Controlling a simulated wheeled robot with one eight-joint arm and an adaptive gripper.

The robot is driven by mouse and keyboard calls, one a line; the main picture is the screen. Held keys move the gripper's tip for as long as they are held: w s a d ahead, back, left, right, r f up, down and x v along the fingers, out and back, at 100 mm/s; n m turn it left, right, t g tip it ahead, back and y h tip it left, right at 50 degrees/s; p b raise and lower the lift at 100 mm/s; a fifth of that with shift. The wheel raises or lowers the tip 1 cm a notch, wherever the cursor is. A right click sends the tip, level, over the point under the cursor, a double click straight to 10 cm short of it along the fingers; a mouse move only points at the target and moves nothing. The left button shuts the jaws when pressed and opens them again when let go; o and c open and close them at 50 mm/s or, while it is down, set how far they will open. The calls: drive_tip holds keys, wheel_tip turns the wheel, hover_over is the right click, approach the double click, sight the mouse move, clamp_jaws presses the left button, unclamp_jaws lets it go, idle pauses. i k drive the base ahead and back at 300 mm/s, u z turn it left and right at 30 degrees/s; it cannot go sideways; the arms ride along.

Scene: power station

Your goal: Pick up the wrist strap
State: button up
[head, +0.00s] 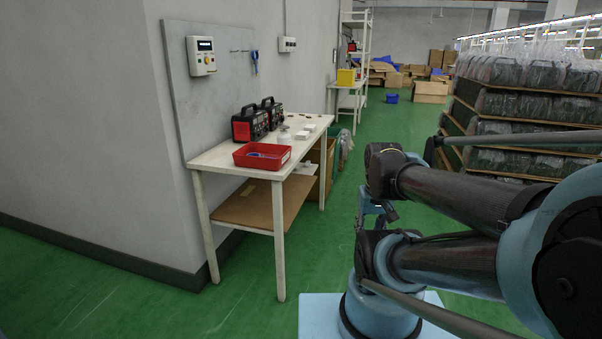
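A small blue item (255,59), which looks like the wrist strap, hangs from a short row of hooks on the grey wall panel (215,100), above the white table (215,160). It is too small to make out its details. My arm is folded at the right, well apart from the table and the panel. The end of my arm, with what seems to be my gripper (377,208), points down in front of my arm's lower joint. Its fingers are too dark and overlapped to show whether they are open, and no held thing is visible.
On the table are a red tray (262,162) with small items, two black-and-red devices (250,123) and white containers (305,132). A cardboard-coloured lower shelf (250,207) lies under it. Green floor (240,310) is clear before the table. Loaded racks (520,125) stand right.

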sight(255, 61)
drive_tip(key=z, duration=0.55)
drive_tip(key=i, duration=1)
drive_tip(key=z, duration=0.55)
drive_tip(key=i, duration=1.1)
drive_tip(key=u, duration=0.35)
drive_tip(key=i, duration=1.05)
drive_tip(key=u, duration=1)
drive_tip(key=i, duration=0.75)
drive_tip(key=u, duration=0.55)
